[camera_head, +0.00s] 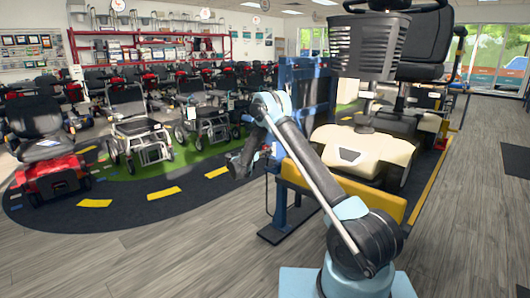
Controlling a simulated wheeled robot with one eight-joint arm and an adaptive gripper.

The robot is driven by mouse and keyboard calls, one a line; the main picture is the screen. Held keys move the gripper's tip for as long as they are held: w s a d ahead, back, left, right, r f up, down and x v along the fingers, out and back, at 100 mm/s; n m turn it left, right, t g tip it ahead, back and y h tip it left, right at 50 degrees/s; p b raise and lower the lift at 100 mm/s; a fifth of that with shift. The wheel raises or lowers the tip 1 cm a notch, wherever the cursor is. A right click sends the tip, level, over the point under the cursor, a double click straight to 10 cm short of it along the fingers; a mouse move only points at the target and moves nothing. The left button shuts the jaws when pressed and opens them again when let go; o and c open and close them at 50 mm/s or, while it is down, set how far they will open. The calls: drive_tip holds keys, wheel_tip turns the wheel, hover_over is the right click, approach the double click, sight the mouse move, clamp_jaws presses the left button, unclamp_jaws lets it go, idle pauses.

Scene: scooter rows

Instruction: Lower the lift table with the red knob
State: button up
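The lift table stands ahead, with a blue upright frame (304,95) and a yellow front edge (355,187). A cream mobility scooter (366,152) with a black seat and grey basket stands on it. My arm rises from the bottom right and bends down to the left. My gripper (236,168) hangs left of the blue frame, apart from the yellow edge. It is small and dark, so I cannot tell whether it is open or shut. I cannot clearly make out the red knob; my arm covers part of the frame's near side.
A red scooter (45,155) and folding power chairs (138,130) stand at the left around a dark mat (130,206) with yellow dashes. Rows of scooters and a red shelf rack (150,34) are behind. The grey wood floor (150,262) in front is clear.

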drive_tip(key=c, duration=0.5)
drive_tip(key=shift+m, duration=0.3)
drive_tip(key=m, duration=0.6)
drive_tip(key=shift+s+d, duration=0.1)
drive_tip(key=m, duration=0.4)
drive_tip(key=shift+d+f+m, duration=0.1)
drive_tip(key=shift+f+m, duration=0.05)
drive_tip(key=shift+m, duration=0.15)
drive_tip(key=m, duration=0.5)
drive_tip(key=shift+s+f, duration=0.1)
drive_tip(key=shift+f, duration=0.05)
drive_tip(key=o, duration=1.1)
drive_tip(key=shift+c, duration=0.2)
